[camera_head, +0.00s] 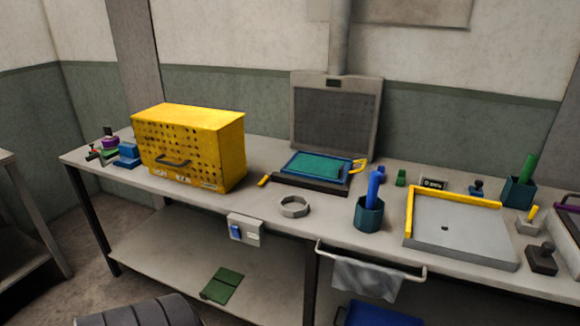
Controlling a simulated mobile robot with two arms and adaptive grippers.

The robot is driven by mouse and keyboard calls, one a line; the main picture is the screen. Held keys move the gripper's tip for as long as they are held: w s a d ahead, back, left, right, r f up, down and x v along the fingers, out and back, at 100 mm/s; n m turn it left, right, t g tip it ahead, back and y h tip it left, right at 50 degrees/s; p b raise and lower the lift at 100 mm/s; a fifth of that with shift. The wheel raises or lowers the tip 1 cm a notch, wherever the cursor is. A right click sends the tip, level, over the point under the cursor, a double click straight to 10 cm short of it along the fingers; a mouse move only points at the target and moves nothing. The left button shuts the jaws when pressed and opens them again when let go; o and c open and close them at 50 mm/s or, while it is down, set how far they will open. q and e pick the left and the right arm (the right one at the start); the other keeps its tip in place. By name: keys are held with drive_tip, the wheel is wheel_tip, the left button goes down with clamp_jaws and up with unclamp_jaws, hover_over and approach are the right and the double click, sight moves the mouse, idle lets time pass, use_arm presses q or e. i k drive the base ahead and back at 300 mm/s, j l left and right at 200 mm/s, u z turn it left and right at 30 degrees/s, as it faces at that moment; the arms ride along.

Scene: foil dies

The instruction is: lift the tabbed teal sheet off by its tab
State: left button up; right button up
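A teal sheet (317,166) lies flat inside a blue frame (342,181) on the workbench, right of the yellow box. I cannot make out a tab on the sheet at this size. A yellow handle-like piece (359,165) stands at the frame's right end. The frame rests on a dark base (308,184) in front of a grey upright mesh panel (335,115). Neither of my grippers is in view.
A yellow perforated box (190,147) stands left on the bench (250,205). A grey ring (294,207) and a teal cup (368,215) with blue sticks are in front of the frame. A grey tray (460,235) with yellow edges lies right. A cloth (367,278) hangs from a front rail.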

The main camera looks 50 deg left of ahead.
sight(324, 168)
drive_tip(key=u, duration=1.5)
drive_tip(key=i+j, duration=0.2)
drive_tip(key=j, duration=0.1)
